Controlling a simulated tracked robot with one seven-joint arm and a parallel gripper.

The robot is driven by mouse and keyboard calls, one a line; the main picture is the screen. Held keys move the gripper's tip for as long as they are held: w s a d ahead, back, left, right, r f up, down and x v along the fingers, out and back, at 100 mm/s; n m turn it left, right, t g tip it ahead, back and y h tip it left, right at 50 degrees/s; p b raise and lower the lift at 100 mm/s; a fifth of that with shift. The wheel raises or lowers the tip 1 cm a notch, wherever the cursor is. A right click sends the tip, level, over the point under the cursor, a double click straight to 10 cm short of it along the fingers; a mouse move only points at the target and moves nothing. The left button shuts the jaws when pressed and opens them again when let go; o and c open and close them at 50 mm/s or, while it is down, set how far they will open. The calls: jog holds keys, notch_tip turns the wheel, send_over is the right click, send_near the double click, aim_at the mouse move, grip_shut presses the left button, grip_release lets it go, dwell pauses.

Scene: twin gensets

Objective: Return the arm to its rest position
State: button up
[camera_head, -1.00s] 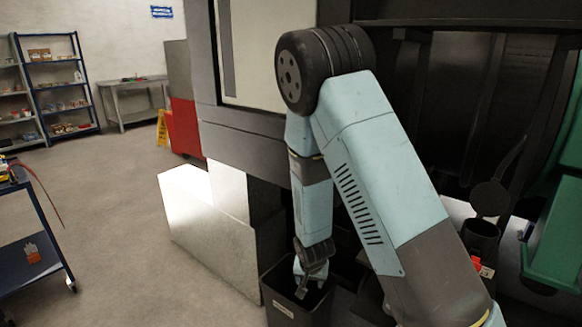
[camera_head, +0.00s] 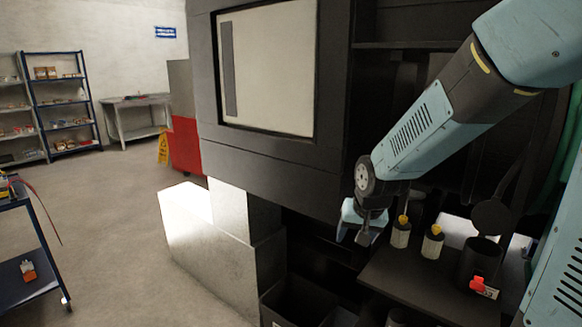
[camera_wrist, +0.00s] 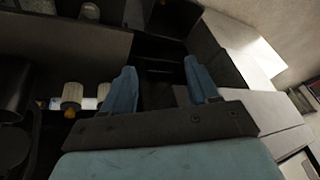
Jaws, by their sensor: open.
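My arm, light blue and dark grey, reaches in from the upper right in the head view. My gripper (camera_head: 357,232) is at its end, in front of the dark machine housing and left of two small yellow-topped canisters. In the wrist view my gripper (camera_wrist: 162,88) shows two blue fingers spread apart. Nothing is between them. The fingers touch nothing that I can see.
A black bin (camera_head: 296,300) stands below my gripper. A dark shelf (camera_head: 400,285) bears two yellow-topped canisters (camera_head: 432,243) and a black cup (camera_head: 478,262) with a red part. A pale block (camera_head: 200,230) stands left.

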jog(key=s+d+r, duration=0.4)
jog(key=s+r, duration=0.3)
jog(key=s, duration=0.2)
jog(key=s+d+r+n+t+h, duration=0.1)
jog(key=s+d+r, duration=0.3)
jog(key=s+r, duration=0.3)
jog(key=shift+s+r, duration=0.3)
jog(key=shift+s, duration=0.95)
jog(key=shift+c, duration=0.4)
jog(key=shift+c, duration=0.9)
jog(key=shift+a, duration=0.1)
jog(key=shift+c, duration=0.3)
